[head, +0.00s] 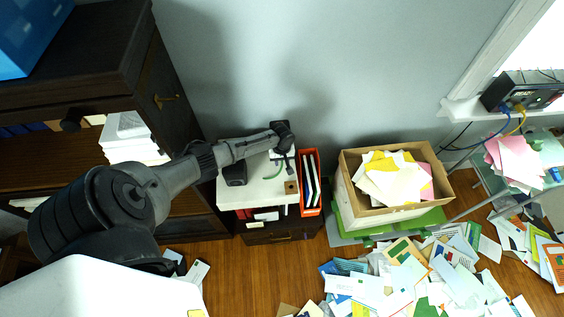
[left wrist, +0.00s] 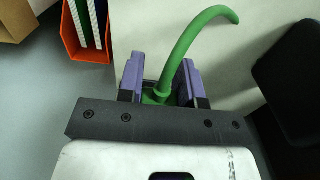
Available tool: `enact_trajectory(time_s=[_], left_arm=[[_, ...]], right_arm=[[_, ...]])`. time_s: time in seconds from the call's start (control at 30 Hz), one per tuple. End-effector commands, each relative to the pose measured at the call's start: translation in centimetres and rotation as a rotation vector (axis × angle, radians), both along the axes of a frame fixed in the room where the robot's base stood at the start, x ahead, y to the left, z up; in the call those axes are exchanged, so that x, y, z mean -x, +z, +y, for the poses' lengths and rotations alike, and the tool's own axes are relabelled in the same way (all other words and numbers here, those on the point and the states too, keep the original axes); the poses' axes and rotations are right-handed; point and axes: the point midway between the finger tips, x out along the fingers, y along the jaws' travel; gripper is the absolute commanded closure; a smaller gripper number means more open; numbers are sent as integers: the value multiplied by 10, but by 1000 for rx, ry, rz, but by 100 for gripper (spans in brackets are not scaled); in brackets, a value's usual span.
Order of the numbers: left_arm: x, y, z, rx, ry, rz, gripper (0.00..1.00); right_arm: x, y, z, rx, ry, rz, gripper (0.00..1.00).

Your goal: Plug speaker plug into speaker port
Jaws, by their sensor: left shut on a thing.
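My left gripper (head: 285,158) is over the white top of a small cabinet (head: 258,192) in the head view. In the left wrist view its purple fingers (left wrist: 166,84) are shut on the green speaker plug (left wrist: 155,96). A thick green cable (left wrist: 190,36) rises from the plug and curves to the right. A black box, probably the speaker (head: 235,174), stands on the cabinet top left of the gripper. A dark body (left wrist: 292,68) at the right of the left wrist view may be the same box. I cannot make out the speaker port. My right gripper is not in view.
An orange file holder (head: 311,205) with binders stands right of the cabinet top. A cardboard box (head: 349,203) of papers is farther right. A dark shelf (head: 122,76) is at left. Papers cover the floor at right.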

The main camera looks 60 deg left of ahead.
Motion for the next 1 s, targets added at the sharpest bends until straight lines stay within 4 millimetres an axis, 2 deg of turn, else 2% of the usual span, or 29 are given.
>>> enact_trajectory(time_s=[0.37,0.4,0.7,1.0], left_arm=[[-5,0,10,-1,0,-1,100],[-5,0,11,0,0,-1,66],[-4,0,10,0,-1,0,38],[-5,4,10,0,-1,-1,38]], right_arm=[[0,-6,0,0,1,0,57],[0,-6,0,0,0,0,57],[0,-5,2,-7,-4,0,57],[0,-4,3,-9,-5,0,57]])
